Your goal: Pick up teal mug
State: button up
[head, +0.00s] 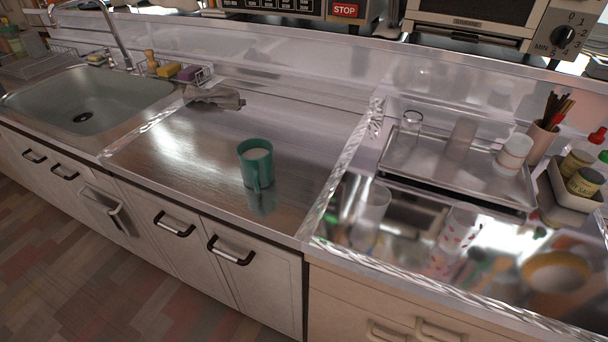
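The teal mug (248,164) stands upright on the metal counter, right of the sink and left of the raised metal divider. Its handle faces the front edge of the counter, and its inside looks pale. Nothing touches it. My gripper is not in view.
A grey cloth (214,97) lies behind the mug, near the sink (90,101). Right of the divider, a metal tray (452,181) holds glasses and a white cup (514,152). A utensil holder (541,141) and condiment jars stand farther right. The counter around the mug is clear.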

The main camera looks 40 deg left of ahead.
aim_at(256, 155)
jog(key=j+u, duration=0.1)
jog(key=j, duration=1.7)
jog(key=j+u, duration=0.15)
jog(key=j, duration=0.75)
jog(key=i+j, duration=0.1)
jog(key=j, duration=0.75)
jog(key=j+u, duration=0.15)
jog(key=j, duration=0.75)
jog(key=i, duration=0.05)
